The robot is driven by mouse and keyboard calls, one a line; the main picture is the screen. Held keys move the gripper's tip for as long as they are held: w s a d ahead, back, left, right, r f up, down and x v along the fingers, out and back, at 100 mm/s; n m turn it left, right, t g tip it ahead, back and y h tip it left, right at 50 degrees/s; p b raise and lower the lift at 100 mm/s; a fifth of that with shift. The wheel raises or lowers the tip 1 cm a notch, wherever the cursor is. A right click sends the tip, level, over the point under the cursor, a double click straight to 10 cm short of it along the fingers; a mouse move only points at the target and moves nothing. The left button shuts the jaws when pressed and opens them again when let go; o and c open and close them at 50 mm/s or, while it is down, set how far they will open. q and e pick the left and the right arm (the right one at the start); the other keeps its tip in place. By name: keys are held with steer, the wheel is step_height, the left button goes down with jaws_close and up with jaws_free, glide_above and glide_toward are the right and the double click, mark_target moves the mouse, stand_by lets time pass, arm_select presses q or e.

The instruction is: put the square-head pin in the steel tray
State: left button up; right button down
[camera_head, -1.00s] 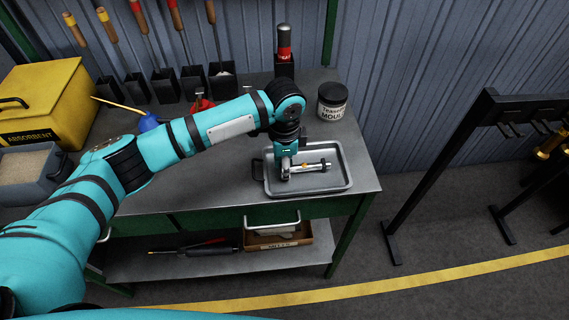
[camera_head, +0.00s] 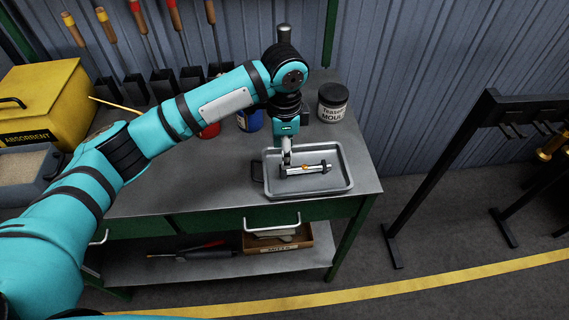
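The square-head pin (camera_head: 313,169) is a pale metal rod with a small brass-coloured part near its middle. It lies roughly level inside the steel tray (camera_head: 343,186), a shallow grey tray at the right end of the bench. My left gripper (camera_head: 287,160) points down over the pin's left part, with its fingers close to it. The fingers are seen nearly edge-on, so I cannot tell whether they still touch the pin or how far apart they are. My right gripper is not in view.
A jar labelled as mould seasoning (camera_head: 332,101) stands behind the tray. A yellow absorbent box (camera_head: 45,100) and a grey sand bin (camera_head: 28,165) are at the left. Black tool holders (camera_head: 165,86) line the bench back. A dark rack (camera_head: 440,150) stands to the right.

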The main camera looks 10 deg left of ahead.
arm_select(q)
step_height(320, 180, up, 6)
steer(key=shift+f+b, duration=0.25)
steer(key=shift+b, duration=0.05)
